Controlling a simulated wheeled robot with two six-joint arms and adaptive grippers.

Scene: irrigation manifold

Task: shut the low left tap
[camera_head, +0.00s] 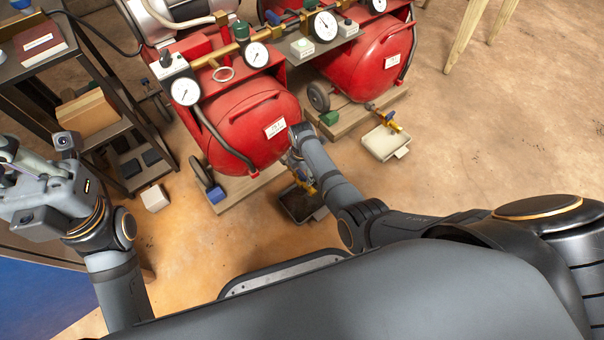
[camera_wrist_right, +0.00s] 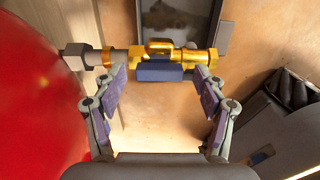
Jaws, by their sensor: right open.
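The low left tap (camera_wrist_right: 199,57) is a brass valve on a short pipe that comes out of the left red tank (camera_head: 252,125). In the right wrist view its blue handle (camera_wrist_right: 160,72) lies along the pipe, between the fingers of my right gripper (camera_wrist_right: 160,82). These fingers are open on either side, with a gap to the handle. In the head view the tap (camera_head: 308,187) shows small and is partly hidden by my right arm and gripper (camera_head: 300,172). My left gripper (camera_head: 38,195) is at the left edge, away from the tap; its fingers are not clear.
A dark drip tray (camera_head: 290,205) is on the floor under the tap. The right red tank (camera_head: 365,65) has its own tap (camera_head: 387,120) over a pale tray (camera_head: 385,143). A shelf (camera_head: 95,133) stands at the left.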

